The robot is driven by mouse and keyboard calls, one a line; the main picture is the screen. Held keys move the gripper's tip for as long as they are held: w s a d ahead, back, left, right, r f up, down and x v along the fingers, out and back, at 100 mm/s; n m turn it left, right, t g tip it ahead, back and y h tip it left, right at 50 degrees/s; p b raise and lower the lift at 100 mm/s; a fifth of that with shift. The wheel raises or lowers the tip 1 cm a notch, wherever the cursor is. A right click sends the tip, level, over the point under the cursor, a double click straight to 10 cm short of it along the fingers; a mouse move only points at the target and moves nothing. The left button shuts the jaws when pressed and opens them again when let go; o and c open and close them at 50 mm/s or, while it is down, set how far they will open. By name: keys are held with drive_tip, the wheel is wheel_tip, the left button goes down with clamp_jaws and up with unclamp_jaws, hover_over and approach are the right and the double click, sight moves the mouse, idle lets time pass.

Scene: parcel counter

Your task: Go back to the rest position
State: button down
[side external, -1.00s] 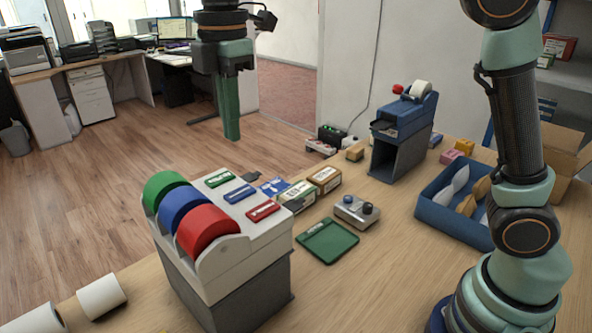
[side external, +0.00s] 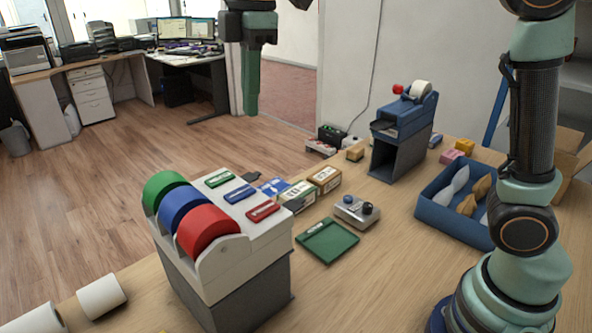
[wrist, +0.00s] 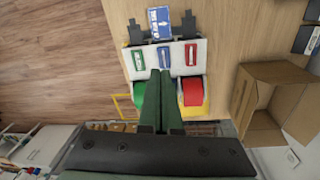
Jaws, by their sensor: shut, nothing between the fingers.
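My gripper (side external: 252,88) hangs in the air at the top of the side view, well above and behind the tape dispenser. Its green fingers are together with nothing between them. In the wrist view the shut fingers (wrist: 160,98) point toward the dispenser, hiding part of its blue roll. The white tape dispenser (side external: 222,252), with green, blue and red rolls, stands on the wooden counter (side external: 350,290); it also shows in the wrist view (wrist: 207,58).
A blue machine (side external: 402,135) and a blue bin (side external: 437,216) stand to the right. White rolls (side external: 102,297) lie front left. The air around my gripper is clear.

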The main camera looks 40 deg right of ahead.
drive_tip(key=s+d+f+m+t, duration=0.4)
drive_tip(key=s+d+f+m, duration=0.6)
drive_tip(key=d+m, duration=0.4)
drive_tip(key=shift+s+f+m+t, duration=0.3)
drive_tip(key=shift+s+f+m, duration=0.1)
drive_tip(key=shift+s+m, duration=0.2)
